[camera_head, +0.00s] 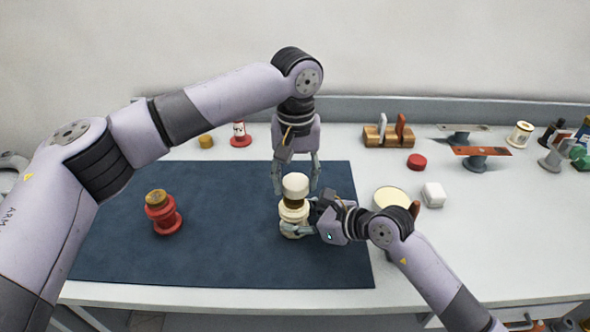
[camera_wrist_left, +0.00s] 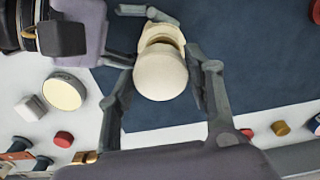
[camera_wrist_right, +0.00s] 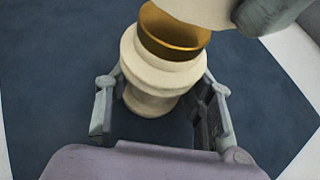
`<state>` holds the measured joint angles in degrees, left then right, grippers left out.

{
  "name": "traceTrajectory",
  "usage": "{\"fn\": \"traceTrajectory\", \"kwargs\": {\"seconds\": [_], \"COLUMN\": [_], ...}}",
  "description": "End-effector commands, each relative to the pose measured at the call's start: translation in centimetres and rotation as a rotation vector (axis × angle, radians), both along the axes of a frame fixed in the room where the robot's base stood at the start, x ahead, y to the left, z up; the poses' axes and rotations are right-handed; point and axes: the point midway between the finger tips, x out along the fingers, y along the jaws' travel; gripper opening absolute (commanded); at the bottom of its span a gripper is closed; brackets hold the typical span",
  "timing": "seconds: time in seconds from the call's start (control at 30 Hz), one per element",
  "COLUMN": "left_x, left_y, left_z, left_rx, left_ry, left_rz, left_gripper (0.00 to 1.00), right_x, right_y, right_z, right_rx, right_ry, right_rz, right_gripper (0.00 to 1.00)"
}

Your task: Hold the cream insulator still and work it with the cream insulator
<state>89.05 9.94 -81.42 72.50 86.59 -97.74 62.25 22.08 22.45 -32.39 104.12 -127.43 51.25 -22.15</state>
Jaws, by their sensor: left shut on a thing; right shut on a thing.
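A cream insulator (camera_head: 292,215) with ribbed collars stands upright on the dark blue mat (camera_head: 220,255). A gold-brown band (camera_wrist_right: 172,35) shows above its collars. A second cream piece (camera_head: 295,182), with a rounded top, sits over the band in line with it. My left gripper (camera_head: 296,189) comes from above and is shut on this upper cream piece, which also shows between its fingers in the left wrist view (camera_wrist_left: 160,75). My right gripper (camera_head: 305,220) comes from the right and is shut on the lower cream insulator, seen in the right wrist view (camera_wrist_right: 150,75).
A red insulator (camera_head: 165,217) with a gold-brown top stands on the mat's left. A round cream-topped container (camera_head: 389,196) and a white block (camera_head: 434,195) are right of the mat. A wooden rack (camera_head: 376,139) and several small parts line the back. The mat's front is clear.

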Motion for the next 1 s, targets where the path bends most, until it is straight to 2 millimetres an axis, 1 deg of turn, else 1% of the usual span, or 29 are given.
{"fn": "traceTrajectory", "kwargs": {"seconds": [0.1,0.33,0.4,0.43,0.5,1.0], "left_x": [-0.1,0.0,-0.1,-0.1,-0.1,-0.1], "left_y": [0.0,0.0,0.0,0.0,0.0,0.1], "left_z": [-1.0,-2.4,-2.7,-2.8,-3.0,-4.0], "left_rx": [0.001,0.000,0.000,0.000,0.000,0.005], "left_ry": [0.002,0.001,0.002,0.002,0.003,0.006], "left_rz": [0.000,0.000,0.000,0.000,0.000,0.001], "left_gripper": [0.33,0.33,0.27,0.27,0.19,0.19], "right_x": [0.0,0.0,0.0,0.0,0.0,0.0], "right_y": [0.0,0.0,0.0,0.0,0.1,0.1], "right_z": [0.2,0.2,0.2,0.2,0.2,0.3], "right_rx": [0.002,0.003,0.003,0.003,0.004,0.008], "right_ry": [-0.003,-0.003,-0.003,-0.004,-0.003,-0.004], "right_rz": [0.000,0.000,0.000,0.000,0.000,0.001], "right_gripper": [0.33,0.33,0.33,0.33,0.33,0.33]}}
